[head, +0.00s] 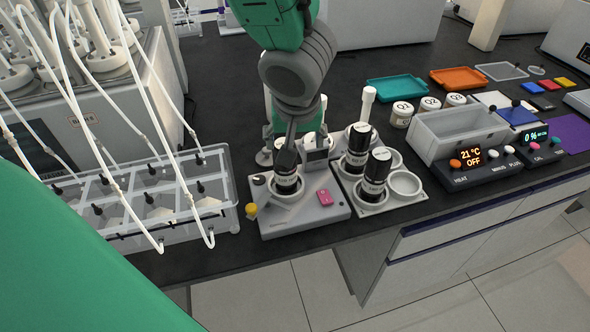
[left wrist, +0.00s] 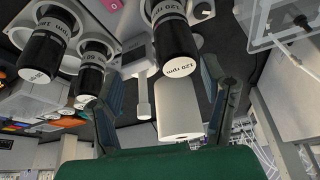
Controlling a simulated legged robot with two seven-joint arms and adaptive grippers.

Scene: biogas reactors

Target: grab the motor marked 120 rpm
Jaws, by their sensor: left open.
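The motor marked 120 rpm is a black cylinder with a white label and white end cap; it shows in the left wrist view (left wrist: 176,45). In the head view a black motor (head: 287,170) stands upright in the round holder of a grey device (head: 300,219). My left gripper (head: 296,143) is just behind and above that motor, partly hidden by its wrist. In the left wrist view the gripper (left wrist: 160,72) is open, and the 120 rpm motor's end lies between its fingers, without visible grip. My right gripper is not in view.
Two more black motors (head: 375,172) (head: 358,146) stand in a grey holder (head: 375,207) to the right, with empty round sockets. A pink button (head: 325,197) is on the device. A clear rack (head: 172,212) with tubes is close on the left. Jars (head: 402,114) stand at the right.

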